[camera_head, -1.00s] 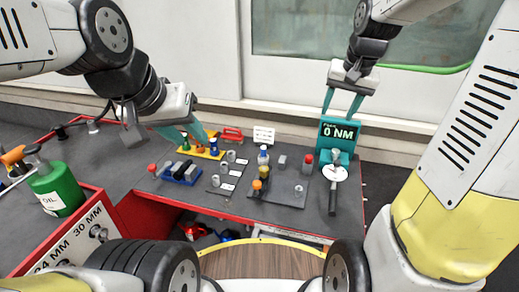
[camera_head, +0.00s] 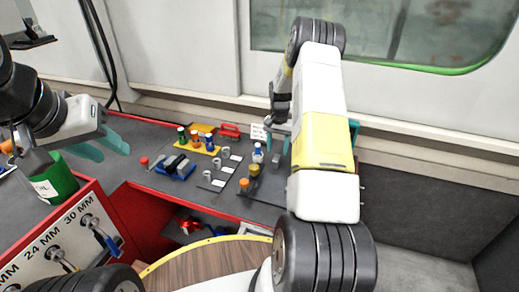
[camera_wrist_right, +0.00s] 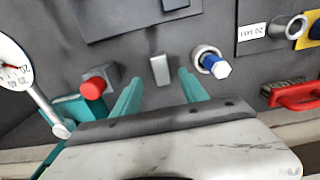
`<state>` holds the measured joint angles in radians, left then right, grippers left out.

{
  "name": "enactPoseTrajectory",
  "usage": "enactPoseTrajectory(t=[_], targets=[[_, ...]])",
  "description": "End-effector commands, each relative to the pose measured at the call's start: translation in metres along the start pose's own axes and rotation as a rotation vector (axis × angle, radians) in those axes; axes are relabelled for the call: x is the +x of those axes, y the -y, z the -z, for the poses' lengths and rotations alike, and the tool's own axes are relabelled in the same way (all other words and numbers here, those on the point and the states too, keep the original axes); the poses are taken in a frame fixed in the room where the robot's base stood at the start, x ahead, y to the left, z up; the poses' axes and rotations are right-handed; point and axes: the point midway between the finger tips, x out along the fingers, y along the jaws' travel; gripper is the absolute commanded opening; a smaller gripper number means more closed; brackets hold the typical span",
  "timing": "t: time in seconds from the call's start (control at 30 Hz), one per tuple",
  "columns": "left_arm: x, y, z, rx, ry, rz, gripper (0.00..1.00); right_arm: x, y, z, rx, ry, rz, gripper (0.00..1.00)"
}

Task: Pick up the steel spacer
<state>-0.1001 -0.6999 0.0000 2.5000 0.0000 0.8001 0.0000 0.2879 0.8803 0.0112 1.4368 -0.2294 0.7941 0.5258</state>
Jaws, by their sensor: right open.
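The steel spacer appears to be the small grey upright block (camera_wrist_right: 160,70) in the right wrist view. It stands on the dark bench between the teal fingers of my right gripper (camera_wrist_right: 160,76), which is open with a gap on both sides. In the head view my right gripper (camera_head: 278,146) is low over the bench, and my forearm hides much of that area. My left gripper (camera_head: 108,146) is open and empty, above the left part of the bench.
A blue-and-white bottle (camera_wrist_right: 214,65) stands just right of the fingers, and a red-capped part (camera_wrist_right: 95,86) just left. A dial gauge (camera_wrist_right: 14,68) lies further left. A red handle (camera_wrist_right: 292,96) is at right.

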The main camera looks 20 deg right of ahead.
Motion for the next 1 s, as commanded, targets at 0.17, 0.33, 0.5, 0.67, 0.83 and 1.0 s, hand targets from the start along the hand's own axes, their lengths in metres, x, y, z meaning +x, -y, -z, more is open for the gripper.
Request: enactPoseTrajectory(t=[0.17,0.33,0.5,0.67,0.83,1.0], targets=[[0.000,0.000,0.000,0.000,0.000,0.000,0.36,0.016,0.001,0.000,-0.001,0.001,0.001,0.51],[0.000,0.000,0.000,0.000,0.000,0.000,0.36,0.041,0.003,0.000,-0.001,0.002,0.001,0.51],[0.000,0.000,0.000,0.000,0.000,0.000,0.36,0.058,0.003,0.001,-0.001,-0.001,0.001,0.51],[0.000,0.000,0.000,0.000,0.000,0.000,0.36,0.058,0.003,0.001,-0.001,-0.002,0.001,0.51],[0.000,0.000,0.000,0.000,0.000,0.000,0.36,0.058,0.003,0.001,-0.002,-0.001,0.001,0.23],[0.000,0.000,0.000,0.000,0.000,0.000,0.36,0.058,0.003,0.001,-0.002,-0.001,0.001,0.00]])
